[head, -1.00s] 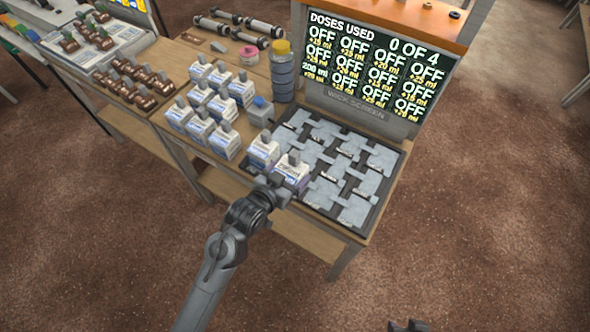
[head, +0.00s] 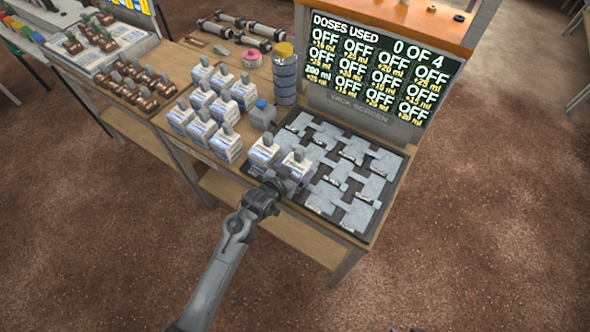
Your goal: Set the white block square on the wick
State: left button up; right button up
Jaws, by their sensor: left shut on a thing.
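My left gripper (head: 284,186) is shut on a white block (head: 296,168) with a grey knob on top. The block is at the front left part of the dark tray of pale grey wick pads (head: 355,217). It looks upright, close beside another white block (head: 263,152) on the tray's left side. The gripper and wrist cover its lower front, so I cannot tell whether it touches the pad beneath. Of my right gripper, only a dark sliver (head: 416,329) shows at the bottom edge.
Several more white blocks (head: 203,128) stand in rows left of the tray. A capped blue-grey bottle (head: 285,78) and a small grey-blue container (head: 262,114) stand behind. Pads on the tray's right are bare.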

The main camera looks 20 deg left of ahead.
pick_arm(q)
jog(key=shift+f, duration=0.1)
jog(key=shift+f, duration=0.1)
jog(key=o, duration=1.1)
jog(key=s+a+r+g+y, duration=0.1)
jog(key=s+g, duration=0.3)
jog(key=s, duration=1.2)
jog(key=s+a+r+g+y+p, duration=0.1)
jog(key=s+a+g, duration=0.2)
jog(key=s, duration=1.4)
jog(key=g, duration=0.2)
jog(key=shift+s+r+g, duration=0.2)
jog(key=shift+s+g, duration=0.05)
jog(key=shift+g, duration=0.05)
